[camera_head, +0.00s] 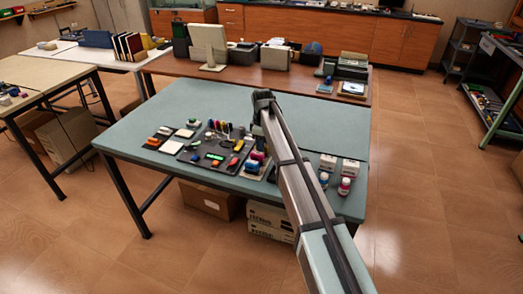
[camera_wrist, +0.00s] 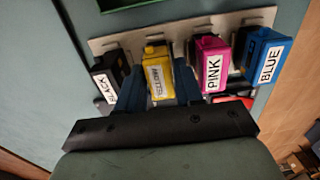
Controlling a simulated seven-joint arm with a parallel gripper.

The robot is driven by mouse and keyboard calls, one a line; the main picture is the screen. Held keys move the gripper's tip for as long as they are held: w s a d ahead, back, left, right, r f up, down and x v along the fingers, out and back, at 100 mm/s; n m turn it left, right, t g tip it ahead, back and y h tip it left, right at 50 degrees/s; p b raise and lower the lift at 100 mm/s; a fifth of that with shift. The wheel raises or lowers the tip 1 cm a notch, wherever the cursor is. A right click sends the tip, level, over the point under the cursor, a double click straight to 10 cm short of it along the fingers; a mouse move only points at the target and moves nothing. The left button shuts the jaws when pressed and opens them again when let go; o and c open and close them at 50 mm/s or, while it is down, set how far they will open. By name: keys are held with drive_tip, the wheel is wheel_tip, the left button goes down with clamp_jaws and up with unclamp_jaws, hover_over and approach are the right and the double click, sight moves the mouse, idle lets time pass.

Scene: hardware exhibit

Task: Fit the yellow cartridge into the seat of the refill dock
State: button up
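The yellow cartridge (camera_wrist: 157,66) stands in the wrist view between the two dark blue fingers of my gripper (camera_wrist: 159,73), which lie against both its sides. Its white label faces me and its lower end is hidden. Behind it runs a pale grey strip with dark slots, apparently the refill dock (camera_wrist: 112,39). The yellow cartridge lines up with the black (camera_wrist: 105,78), pink (camera_wrist: 211,62) and blue (camera_wrist: 262,57) cartridges along this strip. I cannot tell whether it is fully down in a seat.
The black cartridge is close to the left finger and the pink one close to the right. In the head view, many small items lie on a dark mat (camera_head: 190,157) on the teal table (camera_head: 182,100). White boxes (camera_head: 349,167) and small bottles stand right of my arm. The table's back left is clear.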

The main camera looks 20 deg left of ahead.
drive_tip(key=c, duration=0.5)
drive_tip(key=shift+r, duration=3.25)
drive_tip(key=o, duration=0.3)
drive_tip(key=shift+c, duration=1.2)
drive_tip(key=shift+a, duration=0.1)
drive_tip(key=a+r, duration=0.1)
drive_tip(key=a, duration=1.4)
drive_tip(key=shift+w+a, duration=0.25)
drive_tip(key=shift+a, duration=0.15)
